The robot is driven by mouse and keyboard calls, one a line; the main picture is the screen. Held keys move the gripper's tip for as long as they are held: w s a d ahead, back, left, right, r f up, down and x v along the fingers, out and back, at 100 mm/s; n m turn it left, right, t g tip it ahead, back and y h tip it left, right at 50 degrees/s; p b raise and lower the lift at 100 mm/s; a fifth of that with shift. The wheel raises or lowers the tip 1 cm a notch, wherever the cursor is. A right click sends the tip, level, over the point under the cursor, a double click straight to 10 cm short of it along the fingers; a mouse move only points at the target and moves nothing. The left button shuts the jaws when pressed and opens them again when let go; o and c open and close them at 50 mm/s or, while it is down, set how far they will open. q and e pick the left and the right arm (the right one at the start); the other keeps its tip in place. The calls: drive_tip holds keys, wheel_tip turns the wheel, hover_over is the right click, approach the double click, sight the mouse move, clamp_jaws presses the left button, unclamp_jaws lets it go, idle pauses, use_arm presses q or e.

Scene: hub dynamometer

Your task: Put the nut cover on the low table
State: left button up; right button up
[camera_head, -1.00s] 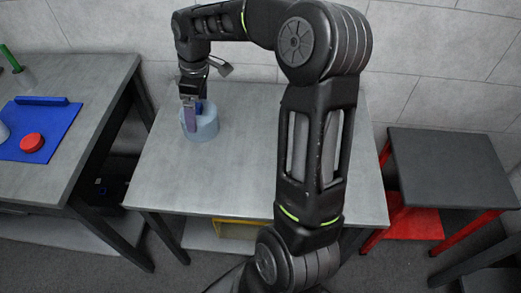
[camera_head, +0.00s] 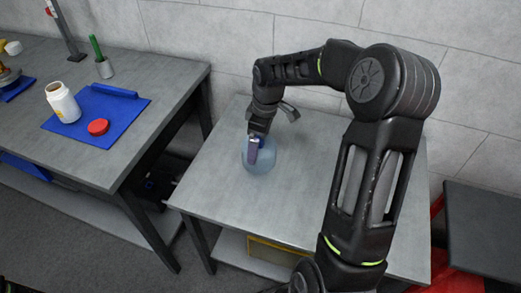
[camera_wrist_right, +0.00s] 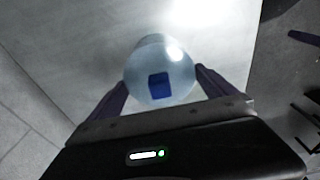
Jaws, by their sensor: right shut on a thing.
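The nut cover (camera_head: 260,162) is a pale blue see-through cylinder with a small dark blue block at its top. It is at the left part of the grey low table (camera_head: 310,200), in the middle of the head view. Whether it touches the top I cannot tell. My right gripper (camera_head: 253,152) points down, shut on the nut cover, one purple finger showing in front. In the right wrist view the nut cover (camera_wrist_right: 162,72) lies between both purple fingers, with the blue block in its middle. My left gripper is not in view.
A workbench (camera_head: 150,135) on the left carries a blue mat (camera_head: 85,128), a white bottle (camera_head: 62,102), a red disc (camera_head: 98,127) and a green-handled tool in a cup (camera_head: 104,67). A dark-topped stand (camera_head: 485,225) with red parts is at the right.

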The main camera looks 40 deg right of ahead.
sight(259, 150)
drive_tip(key=shift+f, duration=1.85)
drive_tip(key=shift+f, duration=0.2)
drive_tip(key=o, duration=1)
drive_tip(key=shift+o, duration=0.2)
drive_tip(key=shift+r, duration=0.1)
drive_tip(key=r, duration=0.8)
drive_tip(key=s+d+r, duration=0.1)
drive_tip(key=r, duration=0.3)
drive_tip(key=shift+s+r, duration=0.1)
